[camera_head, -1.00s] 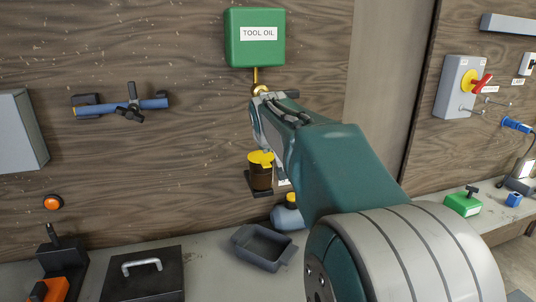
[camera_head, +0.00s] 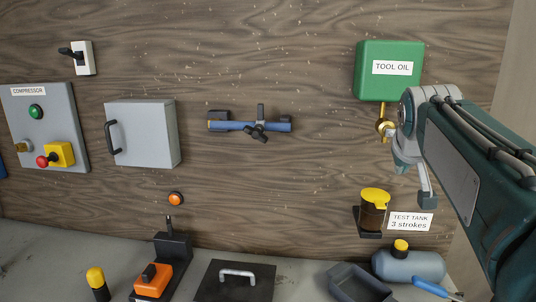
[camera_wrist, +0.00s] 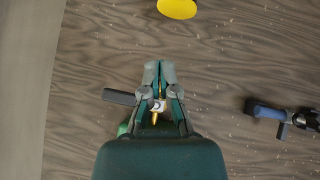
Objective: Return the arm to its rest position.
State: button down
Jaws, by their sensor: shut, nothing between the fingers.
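My gripper (camera_wrist: 158,72) shows in the wrist view with its two fingers drawn together and nothing between them. In the head view my arm comes in from the right side, and its wrist end is just right of the brass tap (camera_head: 384,128) under the green tool oil box (camera_head: 388,85). The fingertips cannot be made out clearly there. In the wrist view the picture is turned over: the brass tap (camera_wrist: 155,114) shows behind the fingers and the yellow lid (camera_wrist: 177,8) of the brown cup is at the top, apart from the gripper.
The brown cup (camera_head: 373,215) is on the wall below the tap.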

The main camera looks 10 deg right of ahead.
jog(key=s+a+f+n+g+y, duration=0.2)
jog(key=s+a+f+y, duration=0.2)
jog(key=s+a+f, duration=1.4)
notch_tip(320, 180, down, 4)
jog(key=shift+s+a+r, duration=0.1)
jog(key=shift+s+a, duration=0.15)
jog(key=shift+s, duration=0.65)
